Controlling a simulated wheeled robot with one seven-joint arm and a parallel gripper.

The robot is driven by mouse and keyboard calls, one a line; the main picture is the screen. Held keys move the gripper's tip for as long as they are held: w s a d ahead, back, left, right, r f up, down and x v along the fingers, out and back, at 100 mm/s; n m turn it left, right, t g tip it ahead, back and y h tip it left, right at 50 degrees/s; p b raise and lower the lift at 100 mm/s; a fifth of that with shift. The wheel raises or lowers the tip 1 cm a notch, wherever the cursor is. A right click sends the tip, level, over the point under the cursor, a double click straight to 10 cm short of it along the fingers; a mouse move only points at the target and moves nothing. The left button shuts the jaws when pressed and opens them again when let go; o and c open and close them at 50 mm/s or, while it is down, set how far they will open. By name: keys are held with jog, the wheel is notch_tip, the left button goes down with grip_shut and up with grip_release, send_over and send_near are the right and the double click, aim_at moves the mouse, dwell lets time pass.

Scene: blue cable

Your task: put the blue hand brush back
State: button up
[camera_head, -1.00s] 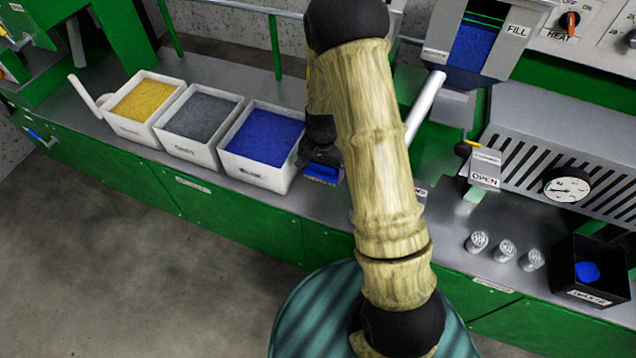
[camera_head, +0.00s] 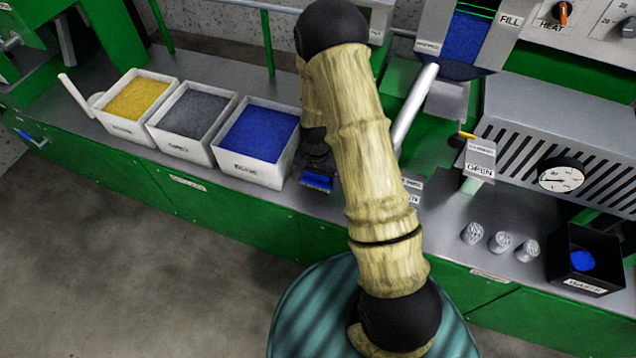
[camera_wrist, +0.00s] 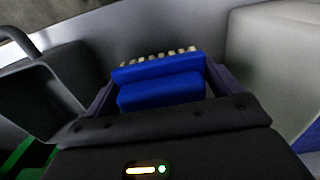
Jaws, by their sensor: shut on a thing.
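The blue hand brush (camera_head: 317,181) is just right of the white bin of blue granules, low over the grey worktop. In the wrist view the blue brush (camera_wrist: 160,82) lies between my gripper's fingers, with its pale bristles pointing away from the palm. My gripper (camera_wrist: 162,85) is shut on it. In the head view my gripper is mostly hidden behind my arm. I cannot tell whether the brush touches the worktop.
White bins of yellow (camera_head: 137,98), grey (camera_head: 193,115) and blue (camera_head: 258,133) granules stand in a row at left. Several small metal cylinders (camera_head: 500,242) and a black box (camera_head: 583,287) holding something blue are at right. A sloping pale tube (camera_head: 414,103) stands behind my arm.

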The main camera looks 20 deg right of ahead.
aim_at(317, 184)
jog(key=shift+d+f, duration=0.15)
jog(key=shift+f, duration=1.7)
jog(key=shift+f, duration=0.1)
jog(key=o, duration=0.7)
jog(key=shift+o, duration=0.2)
notch_tip(317, 184, up, 12)
jog(key=shift+f, duration=0.15)
jog(key=shift+r, duration=0.25)
jog(key=shift+s+r, duration=0.1)
jog(key=shift+r, duration=0.2)
jog(key=s+r+n+t, duration=0.2)
jog(key=s+r+n, duration=0.5)
jog(key=s+r, duration=0.7)
jog(key=shift+r+t, duration=0.3)
jog(key=shift+r, duration=0.15)
